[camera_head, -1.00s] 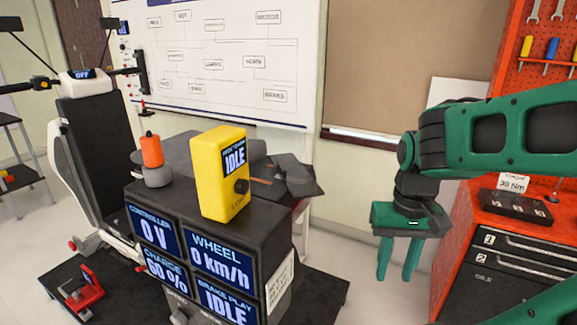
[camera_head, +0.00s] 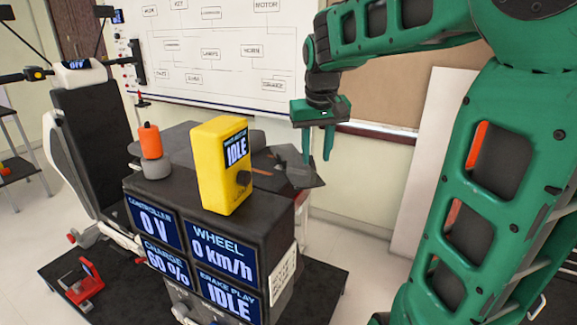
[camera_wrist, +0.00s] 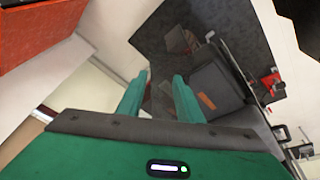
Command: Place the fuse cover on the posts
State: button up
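Beyond the fingertips lie a dark block with an orange strip (camera_wrist: 206,100) and a dark platform (camera_wrist: 208,28).
A yellow meter (camera_head: 212,170) reading IDLE stands on the dark display console (camera_head: 270,225). An orange-topped grey cylinder (camera_head: 151,143) stands left of it. A black seat (camera_head: 90,140) is at the far left. Open floor (camera_head: 365,245) lies right of the rig.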

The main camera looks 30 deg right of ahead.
jog(key=n+t, duration=0.1)
jog(key=t, duration=0.1)
send_near(281, 156)
jog(key=shift+w+d+f+y, duration=0.2)
jog(key=shift+w+f, duration=0.2)
jog(key=shift+f, duration=0.05)
jog(key=shift+w+d+f+y, duration=0.15)
jog(key=shift+w+f+y, duration=0.05)
jog(key=shift+w+f, duration=0.25)
jog(key=shift+s+x, duration=0.15)
jog(key=shift+x, duration=1.35)
jog(key=shift+s+x, duration=0.2)
jog(key=shift+x, duration=1.3)
jog(key=shift+d+f, duration=0.1)
grip_shut()
